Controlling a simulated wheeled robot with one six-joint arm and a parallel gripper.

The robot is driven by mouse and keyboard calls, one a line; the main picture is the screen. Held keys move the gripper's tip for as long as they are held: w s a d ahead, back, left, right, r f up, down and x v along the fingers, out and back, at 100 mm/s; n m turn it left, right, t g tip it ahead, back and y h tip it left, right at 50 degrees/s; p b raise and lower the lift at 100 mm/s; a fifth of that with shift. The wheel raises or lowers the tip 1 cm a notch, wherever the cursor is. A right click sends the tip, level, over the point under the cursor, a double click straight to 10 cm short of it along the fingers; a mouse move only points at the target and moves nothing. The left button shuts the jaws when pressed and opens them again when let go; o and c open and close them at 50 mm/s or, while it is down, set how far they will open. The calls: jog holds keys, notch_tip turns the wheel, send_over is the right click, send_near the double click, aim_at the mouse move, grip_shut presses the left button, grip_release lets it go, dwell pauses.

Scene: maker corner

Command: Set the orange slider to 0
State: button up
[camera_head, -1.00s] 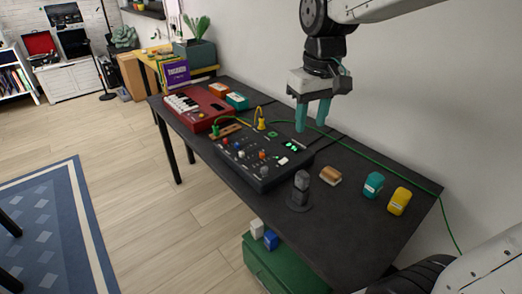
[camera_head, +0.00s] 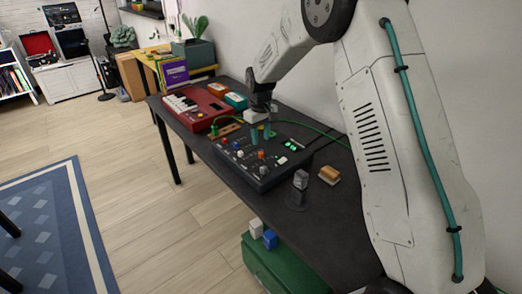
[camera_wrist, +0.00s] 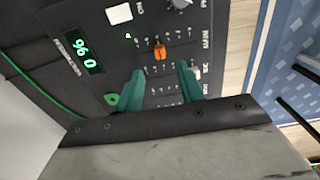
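The black control panel (camera_head: 262,178) lies on the dark table. Its orange slider (camera_head: 261,155) is on the top face, and it also shows in the wrist view (camera_wrist: 160,50), upper middle. Green digits on the panel's display (camera_wrist: 87,55) look like 96 and 0, seen turned. My gripper (camera_head: 260,134) hangs over the panel with its teal fingers down. In the wrist view my gripper (camera_wrist: 161,72) is open, its fingertips apart with nothing between them. The orange slider shows just beyond the fingertips, centred between them. I cannot tell how high the fingertips are above the panel.
A white button (camera_wrist: 119,14) and a grey knob (camera_wrist: 180,3) sit near the slider. A green cable (camera_wrist: 40,92) runs along the panel's side. A red keyboard (camera_head: 197,108), an upright grey microphone (camera_head: 300,181) and a wooden-topped block (camera_head: 329,174) stand on the table.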

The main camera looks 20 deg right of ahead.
aim_at(260, 153)
notch_tip(260, 153, down, 6)
jog(key=shift+f, duration=0.25)
grip_shut()
